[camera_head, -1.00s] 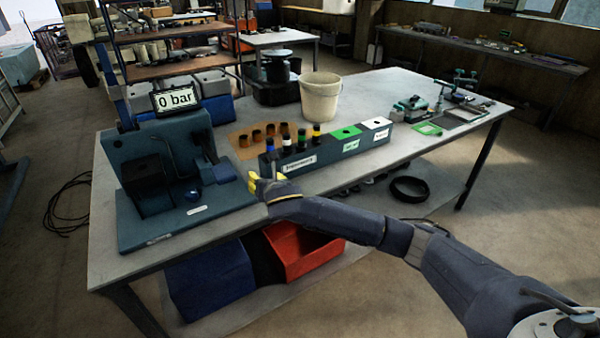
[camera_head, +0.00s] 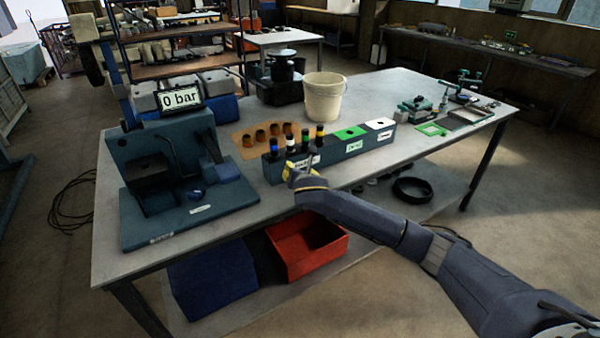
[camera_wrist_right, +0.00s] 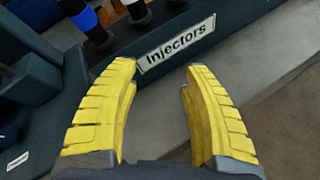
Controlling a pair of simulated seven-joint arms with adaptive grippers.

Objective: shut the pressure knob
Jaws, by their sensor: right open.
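The blue-grey test stand (camera_head: 160,165) stands at the left end of the table, its display (camera_head: 180,97) reading "0 bar". A small round dark-blue knob (camera_head: 196,195) sits on its base behind a white label (camera_head: 200,209); I take it for the pressure knob, and its turn position is too small to tell. My right gripper (camera_head: 290,171) is apart from the knob, to its right, in front of the injector rack. In the right wrist view its yellow fingers (camera_wrist_right: 158,68) are open and empty, with the "Injectors" label (camera_wrist_right: 176,43) beyond them. My left gripper is out of view.
The injector rack (camera_head: 350,148) holds several upright injectors with coloured caps. Brown cups on a mat (camera_head: 247,152) and a cream bucket (camera_head: 323,98) stand behind it. The table strip (camera_head: 262,208) between the stand and my right arm is clear.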

